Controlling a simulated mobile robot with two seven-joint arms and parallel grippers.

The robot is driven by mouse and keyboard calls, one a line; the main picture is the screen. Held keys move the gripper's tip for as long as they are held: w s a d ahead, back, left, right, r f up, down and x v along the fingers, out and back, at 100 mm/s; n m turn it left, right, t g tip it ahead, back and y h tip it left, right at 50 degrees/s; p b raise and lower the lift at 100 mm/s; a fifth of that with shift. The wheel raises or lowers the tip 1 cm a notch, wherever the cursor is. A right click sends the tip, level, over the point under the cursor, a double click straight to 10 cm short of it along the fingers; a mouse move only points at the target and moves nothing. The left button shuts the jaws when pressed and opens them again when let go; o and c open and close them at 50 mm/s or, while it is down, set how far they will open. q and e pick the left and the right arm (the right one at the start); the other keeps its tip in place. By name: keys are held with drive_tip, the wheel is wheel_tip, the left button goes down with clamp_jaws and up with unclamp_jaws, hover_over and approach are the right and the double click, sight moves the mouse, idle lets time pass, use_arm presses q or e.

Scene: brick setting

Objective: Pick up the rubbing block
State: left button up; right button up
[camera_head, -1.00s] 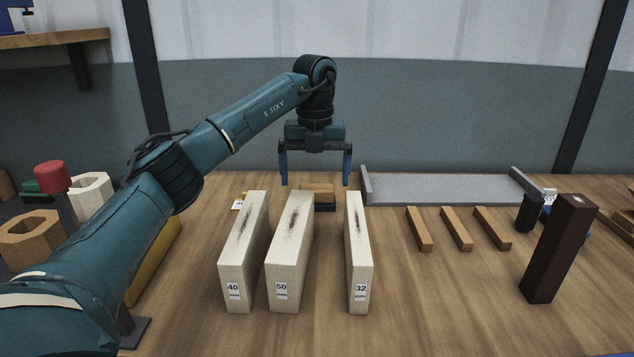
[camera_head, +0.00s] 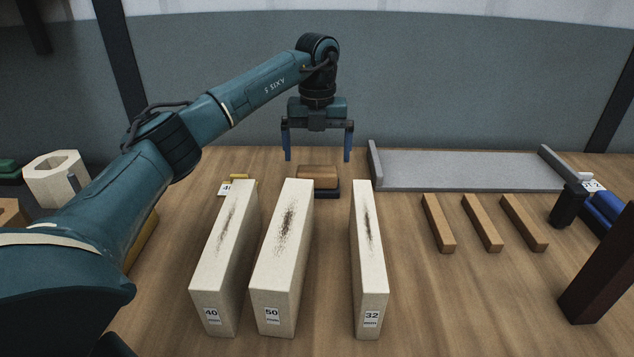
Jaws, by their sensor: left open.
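A small brown wooden block with a dark base, which looks like the rubbing block (camera_head: 319,180), sits on the wooden bench behind the pale blocks. My left gripper (camera_head: 318,158) points down with its blue fingers apart, one toward each side of the block in the picture. The fingertips end near the height of the block's top in the view, and nothing is between them. I cannot tell how far above or behind the block they are. My right gripper is not in view.
Pale blocks marked 40 (camera_head: 222,262), 50 (camera_head: 283,250) and 32 (camera_head: 369,262) stand in front. A grey tray (camera_head: 455,172) lies at the back right, with brown strips (camera_head: 482,222) before it. A dark post (camera_head: 603,270) stands right. A pale hollow block (camera_head: 57,178) is left.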

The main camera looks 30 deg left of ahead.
sight(317, 169)
use_arm(q)
wheel_tip(317, 169, down, 8)
drive_tip(key=shift+w+a+r+b, duration=0.1)
drive_tip(key=shift+r+b, duration=0.15)
drive_tip(key=shift+b, duration=0.15)
drive_tip(key=shift+c, duration=0.2)
drive_tip(key=shift+r, duration=0.1)
drive_tip(key=c, duration=0.8)
drive_tip(key=shift+c, duration=0.2)
